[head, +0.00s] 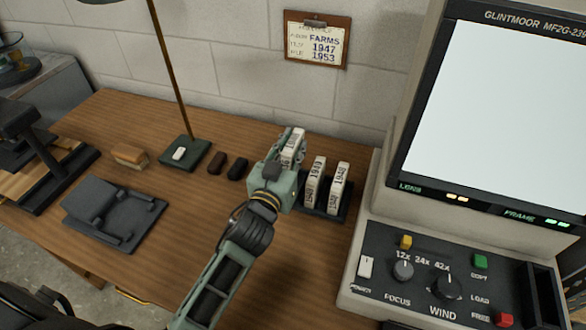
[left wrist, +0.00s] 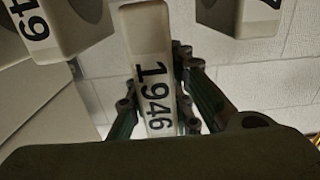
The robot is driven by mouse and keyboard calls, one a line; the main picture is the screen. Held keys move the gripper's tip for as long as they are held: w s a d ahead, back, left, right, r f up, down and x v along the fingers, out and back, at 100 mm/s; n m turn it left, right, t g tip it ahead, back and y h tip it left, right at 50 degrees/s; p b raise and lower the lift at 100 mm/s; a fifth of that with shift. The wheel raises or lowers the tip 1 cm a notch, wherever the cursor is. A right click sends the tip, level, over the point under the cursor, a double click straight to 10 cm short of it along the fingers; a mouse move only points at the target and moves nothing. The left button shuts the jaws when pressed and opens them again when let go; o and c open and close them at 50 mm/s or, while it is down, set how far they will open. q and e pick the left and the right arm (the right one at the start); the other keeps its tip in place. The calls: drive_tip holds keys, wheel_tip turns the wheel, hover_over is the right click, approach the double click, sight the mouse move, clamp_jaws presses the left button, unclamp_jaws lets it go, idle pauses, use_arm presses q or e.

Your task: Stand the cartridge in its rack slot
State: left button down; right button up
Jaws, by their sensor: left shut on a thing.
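My left gripper (head: 284,163) is shut on a pale cartridge (left wrist: 150,75). In the left wrist view the cartridge's label reads 1946, with a finger on each side. In the head view a pale cartridge top (head: 294,145) shows at the gripper, which hides its lower part. The dark rack (head: 330,212) stands just right of the gripper, with two upright labelled cartridges, a left one (head: 315,182) and a right one (head: 338,187). The rack's left part is hidden behind the gripper, so I cannot tell whether the held cartridge touches it. My right gripper is not in view.
The film reader (head: 445,245) stands close to the rack's right. Two dark small items (head: 226,168) and a lamp base (head: 190,153) lie left of the gripper. The wooden desk's front middle (head: 185,245) is clear.

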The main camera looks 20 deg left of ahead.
use_arm(q)
wheel_tip(320, 180, down, 5)
drive_tip(key=shift+r+b, duration=0.15)
drive_tip(key=shift+b, duration=0.3)
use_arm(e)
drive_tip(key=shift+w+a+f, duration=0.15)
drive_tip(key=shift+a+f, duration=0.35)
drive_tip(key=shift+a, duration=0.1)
use_arm(q)
drive_tip(key=shift+f+b, duration=0.45)
drive_tip(key=shift+f, duration=0.2)
drive_tip(key=c, duration=1.6)
unclamp_jaws()
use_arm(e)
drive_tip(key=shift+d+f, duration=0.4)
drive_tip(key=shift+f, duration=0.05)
use_arm(q)
drive_tip(key=shift+o, duration=0.2)
drive_tip(key=shift+r+p, duration=0.5)
drive_tip(key=shift+r, duration=0.1)
drive_tip(key=s+b, duration=0.1)
drive_tip(key=s, duration=1.1)
drive_tip(key=shift+a, duration=0.25)
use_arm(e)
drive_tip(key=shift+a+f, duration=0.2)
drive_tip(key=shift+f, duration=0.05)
